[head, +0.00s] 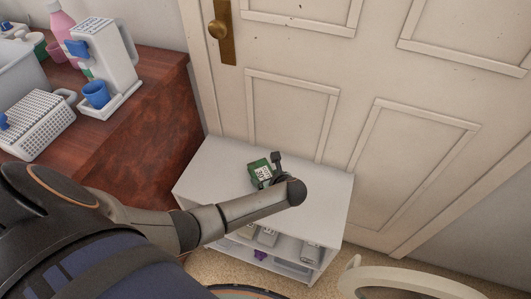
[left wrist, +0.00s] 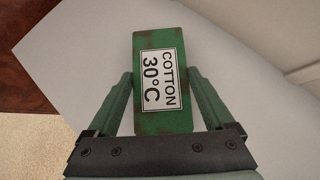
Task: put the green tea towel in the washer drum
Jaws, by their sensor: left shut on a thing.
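A green block (head: 257,168) with a white label, the thing that shows where a green tea towel would be, is at the white shelf unit's top. In the left wrist view the block (left wrist: 145,121) has worn brownish edges and reads "COTTON 30°C". My left gripper (left wrist: 160,76) is shut on it, one finger on each long side. In the head view the left gripper (head: 268,178) is partly hidden by my own wrist. Whether the block touches the top, I cannot tell. I cannot make out a washer drum. My right gripper is not in view.
The white shelf unit (head: 325,195) has a mostly bare top and several items on its open lower shelf. A panelled door (head: 370,90) stands behind it. At left, a reddish wooden dresser (head: 150,110) carries a white dispenser (head: 105,50), a blue cup (head: 96,94) and a basket (head: 38,125).

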